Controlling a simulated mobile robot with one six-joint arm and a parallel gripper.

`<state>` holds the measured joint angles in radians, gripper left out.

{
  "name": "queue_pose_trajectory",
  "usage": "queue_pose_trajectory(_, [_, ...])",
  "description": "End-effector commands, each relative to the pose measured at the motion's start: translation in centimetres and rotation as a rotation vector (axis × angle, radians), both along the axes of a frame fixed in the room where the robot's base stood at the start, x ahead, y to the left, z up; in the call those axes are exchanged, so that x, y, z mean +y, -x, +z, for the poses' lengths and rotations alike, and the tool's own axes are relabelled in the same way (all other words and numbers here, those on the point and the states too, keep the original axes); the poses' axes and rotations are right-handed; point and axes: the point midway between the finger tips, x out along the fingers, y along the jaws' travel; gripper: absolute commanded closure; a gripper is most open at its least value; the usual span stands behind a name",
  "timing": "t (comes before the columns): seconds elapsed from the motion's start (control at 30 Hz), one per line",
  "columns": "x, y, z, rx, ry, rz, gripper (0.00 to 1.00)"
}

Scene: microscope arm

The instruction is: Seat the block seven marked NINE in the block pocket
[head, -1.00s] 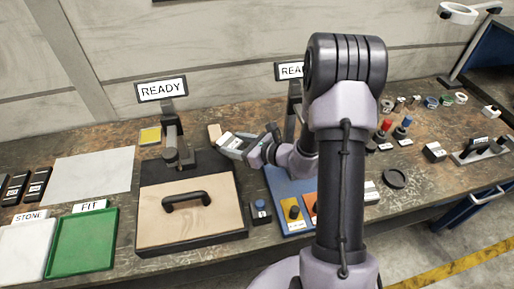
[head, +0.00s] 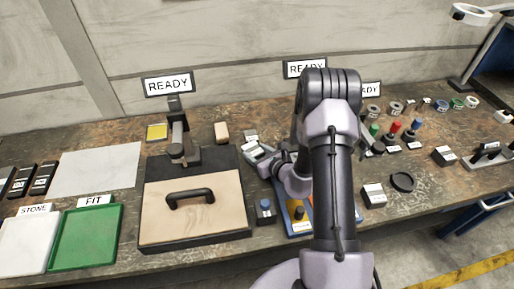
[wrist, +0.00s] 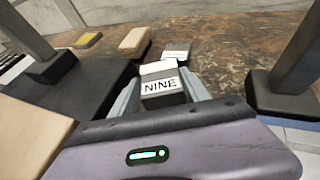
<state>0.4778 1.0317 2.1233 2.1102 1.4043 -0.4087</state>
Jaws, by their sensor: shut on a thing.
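The block marked NINE (wrist: 160,87) is grey with a white label and sits between the fingers of my gripper (wrist: 162,92) in the wrist view. My gripper is shut on it, with the label facing the wrist camera. In the head view my gripper (head: 256,153) is right of the black base with the wooden lid, near the back of the bench. The block is too small to read there. I cannot make out the block pocket; my arm hides part of the bench.
The wooden lid (head: 192,212) with a black handle is at left. A blue board (head: 297,228) with a yellow plate is partly behind my arm. READY signs (head: 168,84) stand on posts.

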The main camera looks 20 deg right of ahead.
Motion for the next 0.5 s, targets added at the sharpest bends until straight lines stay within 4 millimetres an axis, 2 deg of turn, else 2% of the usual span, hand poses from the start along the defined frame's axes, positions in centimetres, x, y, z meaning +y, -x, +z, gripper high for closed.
queue_pose_trajectory(0.03, [-0.06,-0.10,-0.57,-0.004,0.001,-0.001,1.00])
queue_pose_trajectory(0.37, [-0.07,-0.13,-0.68,-0.005,0.001,-0.001,1.00])
queue_pose_trajectory(0.4, [-0.02,-0.03,-0.79,-0.001,0.001,0.000,0.42])
queue_pose_trajectory(0.5, [-0.01,-0.03,-0.73,-0.001,0.001,0.000,0.24])
